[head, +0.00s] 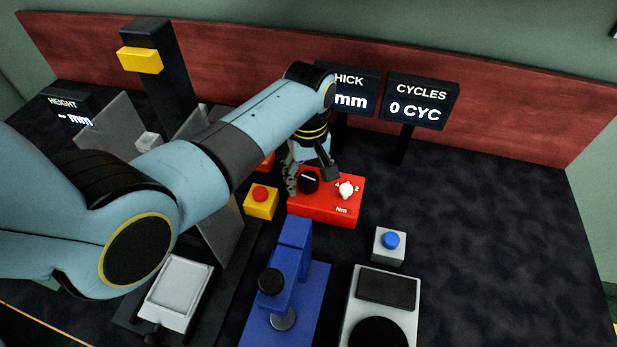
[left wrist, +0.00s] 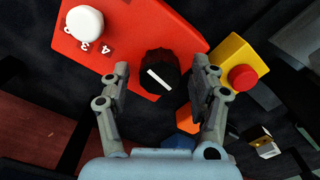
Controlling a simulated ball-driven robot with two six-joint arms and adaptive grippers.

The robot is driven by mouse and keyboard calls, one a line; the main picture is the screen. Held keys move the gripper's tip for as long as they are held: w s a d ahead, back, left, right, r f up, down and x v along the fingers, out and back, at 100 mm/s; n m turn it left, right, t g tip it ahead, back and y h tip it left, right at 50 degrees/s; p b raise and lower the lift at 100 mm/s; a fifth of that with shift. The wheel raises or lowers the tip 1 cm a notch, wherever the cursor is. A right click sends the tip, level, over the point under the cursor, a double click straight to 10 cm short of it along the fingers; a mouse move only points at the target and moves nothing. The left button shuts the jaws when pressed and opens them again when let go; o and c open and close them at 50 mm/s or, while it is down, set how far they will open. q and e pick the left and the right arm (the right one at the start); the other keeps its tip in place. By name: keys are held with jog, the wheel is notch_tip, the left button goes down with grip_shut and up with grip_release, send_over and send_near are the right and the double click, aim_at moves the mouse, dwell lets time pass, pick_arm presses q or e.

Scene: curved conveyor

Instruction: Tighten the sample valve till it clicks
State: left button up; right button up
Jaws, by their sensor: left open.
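A red box (head: 325,212) marked "Nm" stands on the dark table; it also shows in the left wrist view (left wrist: 190,32). On it is a round black knob (head: 308,184) with a white line, which seems to be the sample valve. In the left wrist view the knob (left wrist: 159,72) lies between my two fingers, its white line slanted. A white dial (head: 346,190) with numbers sits beside it on the red box. My left gripper (head: 311,178) is open, pointing down at the knob, with a gap on either side. My right gripper is out of view.
A yellow box with a red button (head: 260,199) stands close left of the red box. A blue press-like device (head: 290,265) is in front. A grey box with a blue button (head: 390,240) stands right. The "0 CYC" display (head: 421,101) is behind. The table's right side is clear.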

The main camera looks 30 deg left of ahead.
pick_arm(q)
jog(key=shift+f, duration=0.3)
jog(key=c, duration=1.1)
jog(key=shift+s+r+m+p, duration=0.1)
jog(key=shift+r+m+p, duration=0.2)
jog(key=shift+m+p, duration=0.65)
jog(key=shift+c, duration=0.2)
jog(key=shift+m+p, duration=0.35)
jog(key=shift+p, duration=0.15)
jog(key=shift+f+m, duration=0.25)
jog(key=shift+m, duration=0.45)
